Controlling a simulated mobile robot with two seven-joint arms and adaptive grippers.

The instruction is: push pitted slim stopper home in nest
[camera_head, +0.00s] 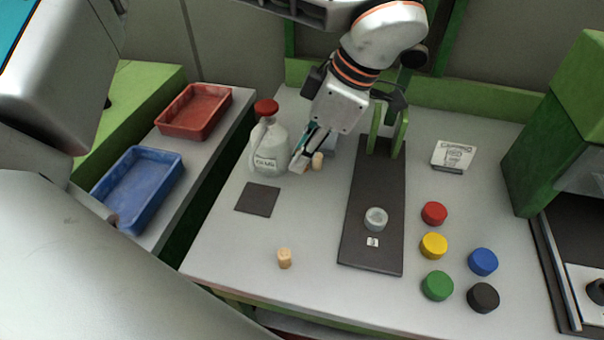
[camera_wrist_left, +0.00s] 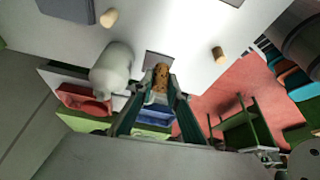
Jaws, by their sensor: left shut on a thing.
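My left gripper (camera_head: 304,160) is shut on the pitted slim stopper (camera_wrist_left: 160,78), a brown cork with dark pits seen between the fingertips in the wrist view. In the head view the fingers mostly hide it. A pale ring-like nest (camera_head: 376,218) sits on a long dark board (camera_head: 372,185), to the right of and nearer than the gripper. A plain pale cork (camera_head: 317,160) stands on the table just right of the fingertips; it also shows in the wrist view (camera_wrist_left: 109,18). Another plain cork (camera_head: 285,259) stands near the table's front. My right gripper is not in view.
A white jug with red cap (camera_head: 270,150) stands close left of the gripper. A dark square mat (camera_head: 257,199) lies in front. Green posts (camera_head: 388,130) rise at the board's far end. Several coloured caps (camera_head: 434,246) and a small sign (camera_head: 453,156) lie right. Red (camera_head: 194,112) and blue trays (camera_head: 139,188) sit left.

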